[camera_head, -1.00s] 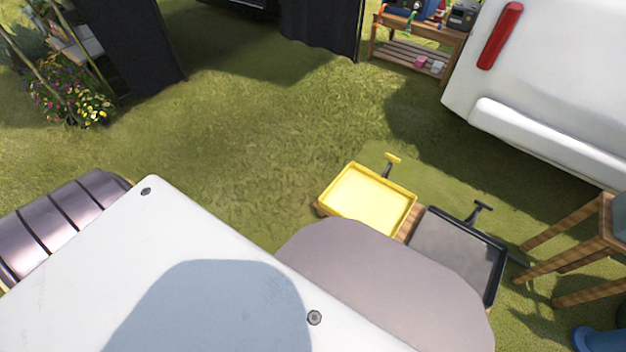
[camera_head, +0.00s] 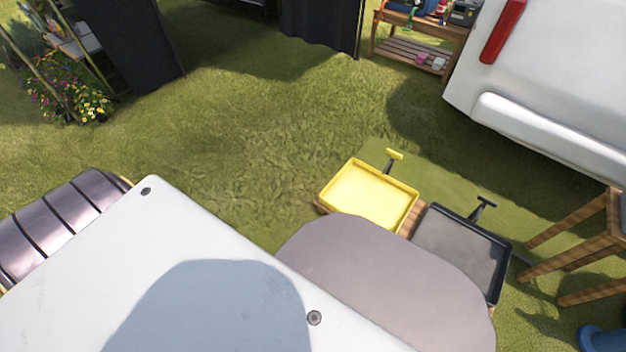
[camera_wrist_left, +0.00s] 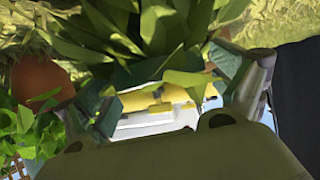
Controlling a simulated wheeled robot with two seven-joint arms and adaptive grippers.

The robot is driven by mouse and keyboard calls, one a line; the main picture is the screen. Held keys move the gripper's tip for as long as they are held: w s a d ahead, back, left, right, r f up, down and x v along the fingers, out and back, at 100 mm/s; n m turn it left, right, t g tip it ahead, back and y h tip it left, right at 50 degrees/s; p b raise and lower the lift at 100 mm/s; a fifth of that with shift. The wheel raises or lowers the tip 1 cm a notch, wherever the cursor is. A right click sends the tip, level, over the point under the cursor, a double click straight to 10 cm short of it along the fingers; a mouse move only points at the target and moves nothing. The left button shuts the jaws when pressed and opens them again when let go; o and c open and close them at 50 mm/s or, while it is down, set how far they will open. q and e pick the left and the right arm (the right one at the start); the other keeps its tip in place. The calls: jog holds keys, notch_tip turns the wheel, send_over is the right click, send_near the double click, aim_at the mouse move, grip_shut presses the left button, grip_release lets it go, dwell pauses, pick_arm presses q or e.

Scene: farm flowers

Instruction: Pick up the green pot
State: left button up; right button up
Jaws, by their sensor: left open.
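In the left wrist view, a leafy plant (camera_wrist_left: 150,25) fills the top middle. A dark green surface below its leaves, perhaps the green pot (camera_wrist_left: 148,73), shows between my fingers, mostly hidden by leaves. My left gripper (camera_wrist_left: 168,78) is open, with one finger on each side of this surface. I cannot tell whether the fingers touch it. Neither gripper nor the green pot shows in the head view, where my own body covers the lower part.
A terracotta pot (camera_wrist_left: 38,78) and a bright green plant (camera_wrist_left: 30,130) are close at the left in the wrist view. The head view shows a yellow tray (camera_head: 368,193), a black tray (camera_head: 460,250), a wooden stool (camera_head: 575,245), a white vehicle (camera_head: 560,80) and open grass.

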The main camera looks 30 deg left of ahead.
pick_arm(q)
jog(key=shift+w+f, duration=0.1)
jog(key=shift+w, duration=0.2)
jog(key=shift+c, duration=0.4)
jog(key=c, duration=1)
